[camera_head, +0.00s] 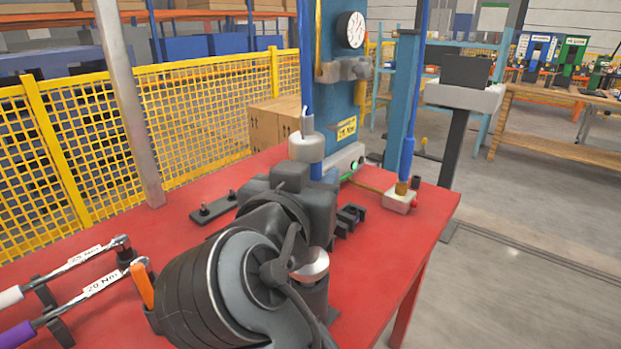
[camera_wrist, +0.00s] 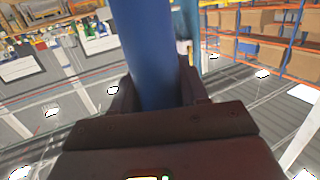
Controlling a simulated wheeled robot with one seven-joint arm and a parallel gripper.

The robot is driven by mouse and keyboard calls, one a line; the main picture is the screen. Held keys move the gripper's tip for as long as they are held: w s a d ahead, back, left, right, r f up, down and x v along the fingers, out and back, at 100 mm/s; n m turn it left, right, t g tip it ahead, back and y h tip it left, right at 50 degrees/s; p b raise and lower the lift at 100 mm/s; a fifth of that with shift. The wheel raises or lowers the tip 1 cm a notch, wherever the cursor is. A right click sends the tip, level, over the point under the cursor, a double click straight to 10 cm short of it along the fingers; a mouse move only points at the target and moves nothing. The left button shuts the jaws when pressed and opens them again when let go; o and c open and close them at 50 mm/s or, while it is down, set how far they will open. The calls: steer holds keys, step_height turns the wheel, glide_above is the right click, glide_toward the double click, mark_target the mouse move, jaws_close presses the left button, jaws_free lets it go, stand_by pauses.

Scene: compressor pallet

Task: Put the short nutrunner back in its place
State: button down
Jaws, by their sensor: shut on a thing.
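My gripper (camera_head: 308,184) is shut around a blue tool, which I take to be the short nutrunner (camera_head: 316,171). It stands roughly upright over the red table (camera_head: 395,255), with a white collar at its top. A grey piece and a thin blue rod show above the collar; I cannot tell whether they belong to it. In the wrist view the blue body (camera_wrist: 145,50) rises from between my fingers. My gripper and arm hide its lower end. A taller blue tool (camera_head: 407,150) stands in a small white block (camera_head: 399,203) to the right.
A black bar with two pegs (camera_head: 213,208) lies left of my gripper, and black clips (camera_head: 350,219) lie to its right. Two torque wrenches (camera_head: 95,288) rest at the left. A blue column with a gauge (camera_head: 340,75) and cartons (camera_head: 272,125) stand behind. The table's right strip is mostly clear.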

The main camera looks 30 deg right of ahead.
steer(key=shift+f+b, duration=0.75)
steer(key=shift+f, duration=0.15)
steer(key=c, duration=0.9)
jaws_free()
steer(key=o, duration=0.4)
steer(key=shift+a, duration=0.1)
steer(key=v, duration=0.7)
steer(key=shift+s+a+r, duration=0.1)
steer(key=shift+s+a, duration=0.05)
steer(key=shift+s, duration=0.2)
